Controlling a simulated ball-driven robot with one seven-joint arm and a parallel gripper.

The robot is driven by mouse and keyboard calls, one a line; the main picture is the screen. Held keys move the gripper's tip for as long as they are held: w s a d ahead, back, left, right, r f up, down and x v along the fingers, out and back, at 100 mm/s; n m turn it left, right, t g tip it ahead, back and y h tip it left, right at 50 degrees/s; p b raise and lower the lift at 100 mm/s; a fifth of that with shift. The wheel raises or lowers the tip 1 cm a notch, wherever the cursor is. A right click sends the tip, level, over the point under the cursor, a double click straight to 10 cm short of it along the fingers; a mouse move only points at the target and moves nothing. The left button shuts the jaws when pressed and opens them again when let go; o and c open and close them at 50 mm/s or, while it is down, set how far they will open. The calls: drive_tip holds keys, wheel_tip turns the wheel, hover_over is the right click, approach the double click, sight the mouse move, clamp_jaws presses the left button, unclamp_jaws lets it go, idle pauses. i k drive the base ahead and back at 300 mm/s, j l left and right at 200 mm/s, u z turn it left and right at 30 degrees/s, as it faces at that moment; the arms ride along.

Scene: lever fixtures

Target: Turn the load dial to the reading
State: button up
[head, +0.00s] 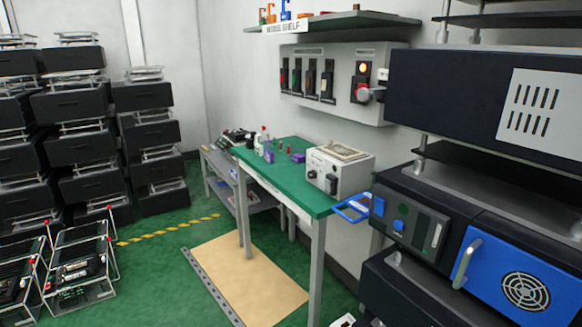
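The load dial cannot be singled out for certain at this size. A white bench instrument (352,168) stands on the green-topped table (318,201), with small dark knobs (312,173) on its front face. A dark control panel (408,224) on the black rack at the right also carries a round blue knob or button (399,225). No reading can be made out on either. My gripper is not in view.
A grey wall panel (341,84) with several dark switches and a red-marked lever hangs above the table. A blue frame-like object (352,208) juts at the table's near corner. Stacked black units (83,186) fill the left. Green floor lies open between, with a tan mat (245,280).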

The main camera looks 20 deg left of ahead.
sight(312, 175)
drive_tip(key=i+j, duration=0.2)
drive_tip(key=j, duration=0.2)
drive_tip(key=i+j, duration=0.15)
drive_tip(key=j, duration=0.2)
drive_tip(key=i+j, duration=0.2)
drive_tip(key=j, duration=0.2)
drive_tip(key=i+j, duration=0.2)
drive_tip(key=j, duration=0.2)
drive_tip(key=i+j, duration=0.15)
drive_tip(key=j, duration=0.2)
drive_tip(key=i+j, duration=0.2)
drive_tip(key=j, duration=0.2)
